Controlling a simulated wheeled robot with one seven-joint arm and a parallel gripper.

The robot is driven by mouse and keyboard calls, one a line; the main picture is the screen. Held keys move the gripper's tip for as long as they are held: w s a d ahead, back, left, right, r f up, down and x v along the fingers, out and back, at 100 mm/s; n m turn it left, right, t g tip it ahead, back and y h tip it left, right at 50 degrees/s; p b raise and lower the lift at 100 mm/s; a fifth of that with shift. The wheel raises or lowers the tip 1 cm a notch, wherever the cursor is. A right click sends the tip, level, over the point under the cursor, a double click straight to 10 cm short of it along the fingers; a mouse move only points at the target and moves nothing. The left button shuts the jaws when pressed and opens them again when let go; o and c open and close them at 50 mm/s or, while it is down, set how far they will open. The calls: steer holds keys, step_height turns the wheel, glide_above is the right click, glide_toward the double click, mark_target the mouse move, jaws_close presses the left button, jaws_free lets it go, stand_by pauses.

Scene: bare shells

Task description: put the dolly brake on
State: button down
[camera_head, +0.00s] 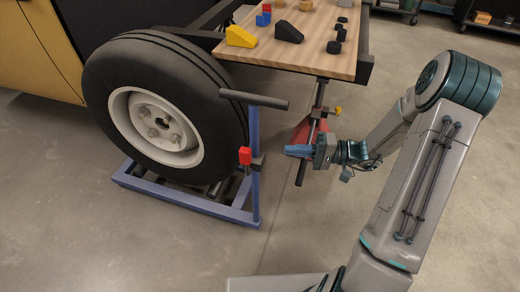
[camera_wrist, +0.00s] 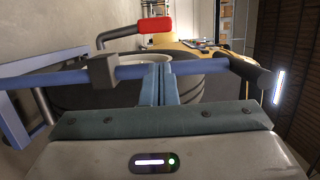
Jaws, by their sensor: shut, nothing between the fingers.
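The dolly (camera_head: 190,204) is a low blue frame on the floor around the foot of a large black tyre (camera_head: 190,75). Its upright blue post (camera_head: 255,190) has a black crossbar handle (camera_head: 254,100) on top. A red-tipped brake lever (camera_head: 245,156) sits partway up the post. In the wrist view the post (camera_wrist: 210,67) lies across the picture, and the red grip (camera_wrist: 155,25) stands beyond it on a bent grey rod. My gripper (camera_head: 288,150) is shut and empty, right of the post, pointing at it. Its blue fingers (camera_wrist: 158,72) overlap the post's edge in the wrist view; contact is unclear.
A wooden bench top (camera_head: 310,45) with several small blocks stands behind. A black rod with a clamp (camera_head: 318,110) and a red part (camera_head: 302,132) hang below its front edge, close behind my gripper. A yellow body panel (camera_head: 35,50) is at left. The front floor is clear.

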mark_target(248, 162)
steer(key=shift+a, duration=0.15)
steer(key=w+a+b, duration=0.1)
steer(key=a+b, duration=0.1)
steer(key=a, duration=0.7)
steer(key=shift+a, duration=0.35)
